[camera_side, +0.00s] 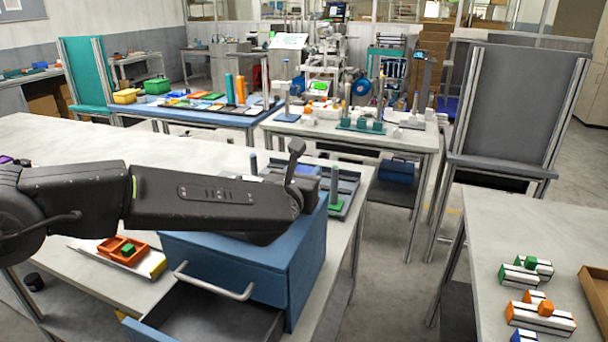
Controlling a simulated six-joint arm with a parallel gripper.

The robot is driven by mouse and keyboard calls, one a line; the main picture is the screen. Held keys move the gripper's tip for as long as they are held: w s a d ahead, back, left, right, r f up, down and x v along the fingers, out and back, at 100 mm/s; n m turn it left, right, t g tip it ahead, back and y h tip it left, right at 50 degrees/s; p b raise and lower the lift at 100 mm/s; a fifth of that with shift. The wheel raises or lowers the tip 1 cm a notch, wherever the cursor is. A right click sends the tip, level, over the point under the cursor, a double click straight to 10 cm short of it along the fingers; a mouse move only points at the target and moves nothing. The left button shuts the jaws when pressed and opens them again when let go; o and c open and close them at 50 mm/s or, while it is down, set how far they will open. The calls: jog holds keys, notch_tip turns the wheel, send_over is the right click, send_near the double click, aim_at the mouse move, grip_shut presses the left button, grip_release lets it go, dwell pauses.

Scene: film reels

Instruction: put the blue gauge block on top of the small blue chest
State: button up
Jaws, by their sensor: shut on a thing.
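The small blue chest (305,255) stands on the near end of the white table, its drawer (215,315) pulled open toward the camera and seen empty. My arm reaches in from the left across the chest's top and hides much of it. My gripper (302,184) is at the chest's far right top, partly hidden by my own wrist. It is shut on the blue gauge block (308,171), of which only a small part shows. I cannot tell whether the block touches the chest's top.
A grey tray (347,186) with a green piece (336,205) lies behind the chest. An orange bin (122,250) with a green block sits left of the chest. The table's right edge runs close by the chest. Free tabletop lies at the back left.

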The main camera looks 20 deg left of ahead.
jog(key=shift+f, duration=0.15)
jog(key=o, duration=1.1)
jog(key=shift+s, duration=0.3)
jog(key=s, duration=1.1)
jog(key=shift+s, duration=0.25)
